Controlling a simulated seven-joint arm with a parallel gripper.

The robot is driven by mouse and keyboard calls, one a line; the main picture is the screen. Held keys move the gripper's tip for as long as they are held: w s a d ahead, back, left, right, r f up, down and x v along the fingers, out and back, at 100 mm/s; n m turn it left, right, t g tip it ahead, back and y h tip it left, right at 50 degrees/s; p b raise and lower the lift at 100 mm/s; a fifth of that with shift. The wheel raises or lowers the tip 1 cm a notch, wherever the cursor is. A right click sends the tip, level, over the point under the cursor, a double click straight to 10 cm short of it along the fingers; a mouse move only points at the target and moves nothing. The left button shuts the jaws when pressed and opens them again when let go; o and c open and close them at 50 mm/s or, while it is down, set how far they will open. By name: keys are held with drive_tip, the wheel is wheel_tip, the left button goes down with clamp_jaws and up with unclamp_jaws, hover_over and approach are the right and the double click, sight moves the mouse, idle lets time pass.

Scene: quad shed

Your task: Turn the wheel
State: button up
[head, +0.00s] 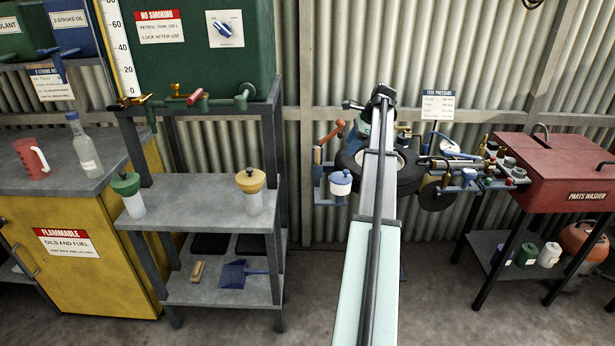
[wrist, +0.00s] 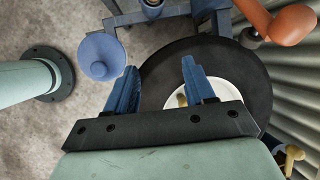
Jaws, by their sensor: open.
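The wheel, a black tyre with a pale rim (head: 408,172), is mounted on a stand against the corrugated wall in the head view. My arm hides part of it. In the wrist view the dark tyre (wrist: 245,85) fills the middle and right, with its white hub partly behind my gripper. My gripper (wrist: 160,75) is open, its two blue fingers apart and nothing between them but the view of the tyre. The fingers lie over the tyre in the picture; I cannot tell whether they touch it. In the head view my gripper is hidden behind my arm.
A blue-lidded pot (head: 340,183) and an orange-handled crank (head: 331,133) are left of the wheel. The orange handle (wrist: 290,25) is close on the right in the wrist view. A tool-laden bracket (head: 470,175) and red parts washer (head: 550,170) stand right. A grey shelf (head: 190,205) stands left.

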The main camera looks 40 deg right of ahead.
drive_tip(key=w+a+f+n, duration=0.2)
drive_tip(key=a+f, duration=0.2)
drive_tip(key=a, duration=0.4)
drive_tip(key=w+a+f+n+t, duration=0.1)
drive_tip(key=w+a+f, duration=0.2)
drive_tip(key=a, duration=0.6)
drive_tip(key=shift+a+f+n, duration=0.15)
drive_tip(key=shift+f+n, duration=0.25)
drive_tip(key=shift+f, duration=0.3)
